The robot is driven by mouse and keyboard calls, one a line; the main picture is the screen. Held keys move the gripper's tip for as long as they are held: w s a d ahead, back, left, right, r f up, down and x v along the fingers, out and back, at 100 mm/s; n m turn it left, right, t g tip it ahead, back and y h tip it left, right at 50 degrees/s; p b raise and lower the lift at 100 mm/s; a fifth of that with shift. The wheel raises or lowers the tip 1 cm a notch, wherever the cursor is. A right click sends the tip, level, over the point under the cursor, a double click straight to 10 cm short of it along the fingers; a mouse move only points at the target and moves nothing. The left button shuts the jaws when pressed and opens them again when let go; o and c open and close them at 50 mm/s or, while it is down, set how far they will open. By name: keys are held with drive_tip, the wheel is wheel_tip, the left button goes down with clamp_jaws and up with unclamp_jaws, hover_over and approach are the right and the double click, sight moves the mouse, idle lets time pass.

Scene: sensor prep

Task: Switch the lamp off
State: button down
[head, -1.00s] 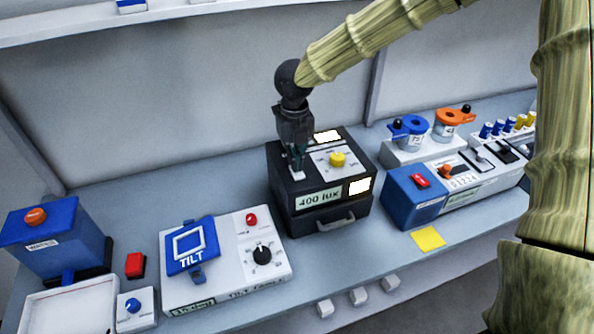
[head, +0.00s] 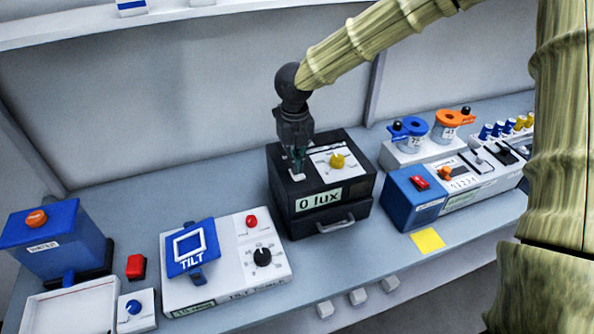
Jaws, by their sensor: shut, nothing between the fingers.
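The lamp is a black box (head: 345,211) in the middle of the bench, with a drawer handle low on its front. Its front label (head: 319,198) reads "0 lux", and no lit panel shows on it. A yellow knob (head: 338,160) sits on a white plate on its top. My gripper (head: 297,176) is shut and empty, pointing down at the left part of the box top. Its fingertips are at a small white switch there, which they partly hide. I cannot tell whether they touch it.
Left of the box is a white tilt table unit (head: 215,285) with a black dial and red button. Right are a blue and white device (head: 418,208), a yellow note (head: 427,240) and blue and orange lidded jars (head: 446,125). Bare bench lies in front of the box.

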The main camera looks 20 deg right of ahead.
drive_tip(key=shift+r+p, duration=2.75)
drive_tip(key=shift+r, duration=0.45)
